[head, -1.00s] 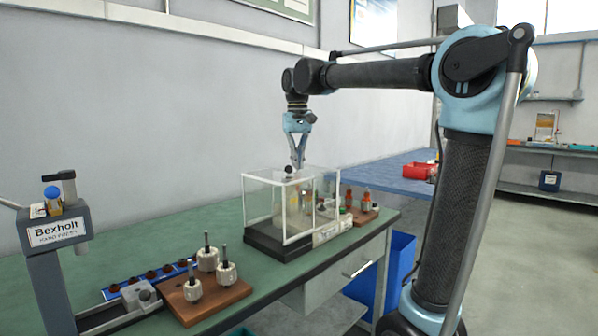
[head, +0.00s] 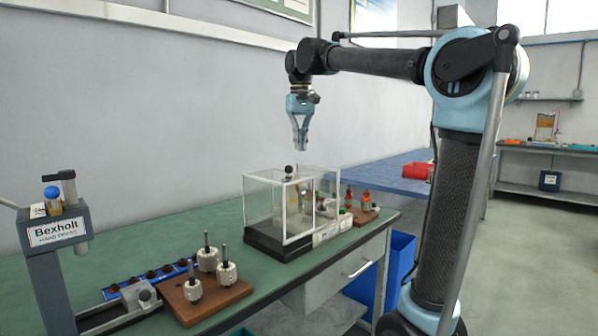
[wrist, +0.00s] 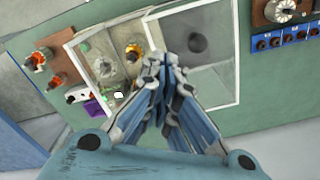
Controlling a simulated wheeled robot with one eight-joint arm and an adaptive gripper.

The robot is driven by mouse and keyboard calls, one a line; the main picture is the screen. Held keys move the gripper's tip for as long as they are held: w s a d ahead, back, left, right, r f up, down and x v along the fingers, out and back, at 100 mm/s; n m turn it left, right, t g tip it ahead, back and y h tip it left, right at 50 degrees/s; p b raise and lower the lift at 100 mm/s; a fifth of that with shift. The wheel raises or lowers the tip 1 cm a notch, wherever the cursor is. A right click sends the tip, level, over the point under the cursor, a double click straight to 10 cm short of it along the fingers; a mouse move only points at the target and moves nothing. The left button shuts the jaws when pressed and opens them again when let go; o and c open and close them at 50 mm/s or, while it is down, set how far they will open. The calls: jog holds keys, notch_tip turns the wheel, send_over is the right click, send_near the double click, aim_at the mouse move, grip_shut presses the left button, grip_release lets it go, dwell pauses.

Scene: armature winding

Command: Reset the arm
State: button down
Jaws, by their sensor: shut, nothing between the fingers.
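My gripper (head: 301,148) points straight down in the head view, shut and empty, in the air above a clear-walled box (head: 262,208) with a white frame and dark base. A gap shows between the fingertips and the black knob (head: 288,171) on the box. In the wrist view my gripper (wrist: 163,68) has its fingers together over the box's white frame (wrist: 238,84). Inside the box, a round metal part and an orange part show in the wrist view, partly behind the fingers.
A blue bin (head: 398,265) is below. The air around my gripper is clear.

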jog(key=s+d+f+m+t, duration=0.1)
jog(key=s+d+f, duration=0.4)
jog(key=d+f, duration=0.35)
jog(key=s+d+f+m, duration=0.1)
jog(key=s+d+f, duration=0.3)
jog(key=d+f, duration=0.4)
jog(key=s+d+f, duration=0.3)
jog(key=s+f, duration=0.2)
jog(key=f, duration=0.2)
jog(key=s+d+f+m, duration=0.1)
jog(key=s+d+f, duration=0.3)
jog(key=f, duration=0.4)
jog(key=s+d+f+m+t, duration=0.1)
jog(key=s+d+f, duration=0.3)
jog(key=f, duration=0.3)
jog(key=shift+s+f, duration=0.4)
jog(key=shift+s, duration=0.4)
jog(key=shift+d, duration=0.1)
jog(key=shift+w+f, duration=0.2)
jog(key=shift+w, duration=0.25)
